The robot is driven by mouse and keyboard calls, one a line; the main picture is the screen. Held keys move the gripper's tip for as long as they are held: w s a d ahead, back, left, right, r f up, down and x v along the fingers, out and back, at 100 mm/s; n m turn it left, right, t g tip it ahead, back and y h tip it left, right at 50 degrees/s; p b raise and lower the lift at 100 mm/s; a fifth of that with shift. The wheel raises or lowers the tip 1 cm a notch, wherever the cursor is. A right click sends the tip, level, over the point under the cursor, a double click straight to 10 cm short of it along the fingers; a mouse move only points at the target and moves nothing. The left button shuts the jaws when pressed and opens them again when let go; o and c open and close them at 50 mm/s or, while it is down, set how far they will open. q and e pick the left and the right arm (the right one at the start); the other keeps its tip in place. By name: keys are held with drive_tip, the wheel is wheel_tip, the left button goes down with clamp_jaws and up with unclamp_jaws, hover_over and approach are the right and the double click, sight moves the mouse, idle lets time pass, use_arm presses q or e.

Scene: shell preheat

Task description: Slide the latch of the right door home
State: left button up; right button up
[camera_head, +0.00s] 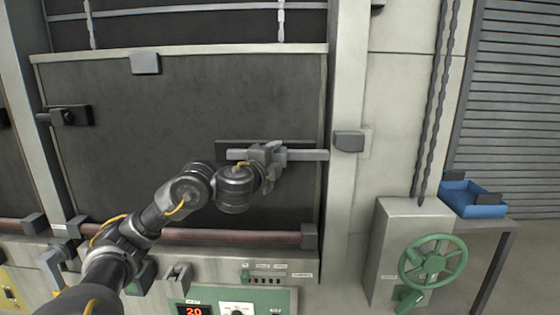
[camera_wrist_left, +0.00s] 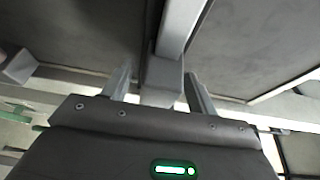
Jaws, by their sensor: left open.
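The dark door panel (camera_head: 110,165) has a latch on its right side: a light grey bar (camera_head: 308,155) lying level across a dark backing plate (camera_head: 228,143). The bar's right end reaches the door's right edge, just short of a grey block (camera_head: 348,141) on the post. My left gripper (camera_head: 268,154) is at the latch and hides its middle. In the left wrist view the open fingers (camera_wrist_left: 159,90) stand on either side of a grey block (camera_wrist_left: 161,76) on the bar (camera_wrist_left: 180,25). I cannot tell whether they touch it. My right gripper is not in view.
Another dark latch fitting (camera_head: 68,115) sits at the door's left. Below are a reddish horizontal bar (camera_head: 240,236) and a control panel with a red display (camera_head: 193,310). A green handwheel (camera_head: 433,261) and a blue tray (camera_head: 474,209) stand at right.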

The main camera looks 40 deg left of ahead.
sight(307, 156)
use_arm(q)
drive_tip(key=shift+w+d, duration=0.1)
drive_tip(key=shift+d, duration=0.1)
drive_tip(key=shift+c, duration=1.9)
drive_tip(key=shift+d, duration=0.1)
clamp_jaws()
drive_tip(key=w+d, duration=0.2)
drive_tip(key=w+d+b, duration=0.1)
drive_tip(key=w+d, duration=0.1)
drive_tip(key=d, duration=0.1)
drive_tip(key=shift+d, duration=0.1)
drive_tip(key=shift+w+d, duration=0.1)
drive_tip(key=shift+d, duration=0.05)
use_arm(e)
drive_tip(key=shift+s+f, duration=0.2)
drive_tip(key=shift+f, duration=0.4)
use_arm(q)
drive_tip(key=shift+o, duration=1.9)
unclamp_jaws()
drive_tip(key=shift+w, duration=0.1)
